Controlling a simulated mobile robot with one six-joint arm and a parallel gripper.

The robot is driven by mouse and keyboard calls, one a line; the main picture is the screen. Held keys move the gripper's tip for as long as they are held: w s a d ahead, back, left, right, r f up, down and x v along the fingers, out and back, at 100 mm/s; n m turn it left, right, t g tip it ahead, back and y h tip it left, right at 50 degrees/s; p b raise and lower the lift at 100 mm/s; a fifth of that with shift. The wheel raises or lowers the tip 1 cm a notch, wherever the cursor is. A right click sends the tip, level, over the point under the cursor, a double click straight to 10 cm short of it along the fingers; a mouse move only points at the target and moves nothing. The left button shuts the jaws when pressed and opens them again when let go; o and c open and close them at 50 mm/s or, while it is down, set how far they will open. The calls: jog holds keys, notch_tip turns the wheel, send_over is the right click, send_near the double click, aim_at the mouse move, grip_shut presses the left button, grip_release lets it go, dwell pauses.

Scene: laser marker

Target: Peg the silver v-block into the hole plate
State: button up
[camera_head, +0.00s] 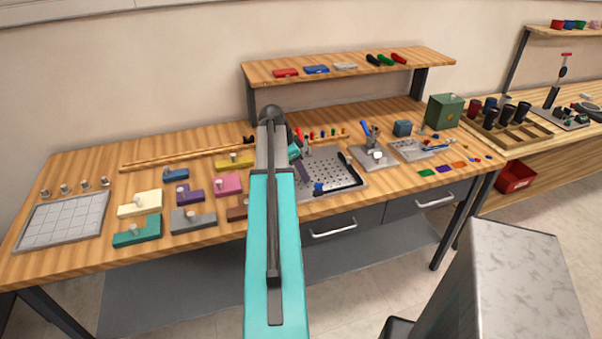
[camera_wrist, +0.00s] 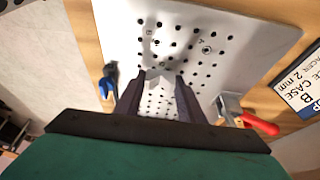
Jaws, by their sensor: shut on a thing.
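The hole plate (camera_head: 332,172) is a grey plate with rows of dark holes, on the workbench right of my arm in the head view. It fills much of the wrist view (camera_wrist: 250,32). My gripper (camera_wrist: 160,88) is over the plate, shut on the silver v-block (camera_wrist: 159,79). The block's notched end shows between the two dark fingertips. I cannot tell whether the block touches the plate. In the head view my gripper (camera_head: 301,168) is at the plate's left part, and the block cannot be made out there.
A red-handled clamp (camera_wrist: 232,107) is right of my fingers in the wrist view, and a blue-tipped tool (camera_wrist: 108,84) is left. Colored blocks (camera_head: 228,185) lie left of my arm. A clamp fixture (camera_head: 374,158) stands right of the plate. A shelf (camera_head: 345,68) overhangs behind.

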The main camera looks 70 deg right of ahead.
jog(key=shift+f+b, duration=0.35)
jog(key=shift+f, duration=0.25)
dwell(0.7)
jog(key=o, duration=1.1)
jog(key=shift+r, duration=0.1)
jog(key=shift+b+v, duration=1.4)
jog(key=shift+v, duration=5.45)
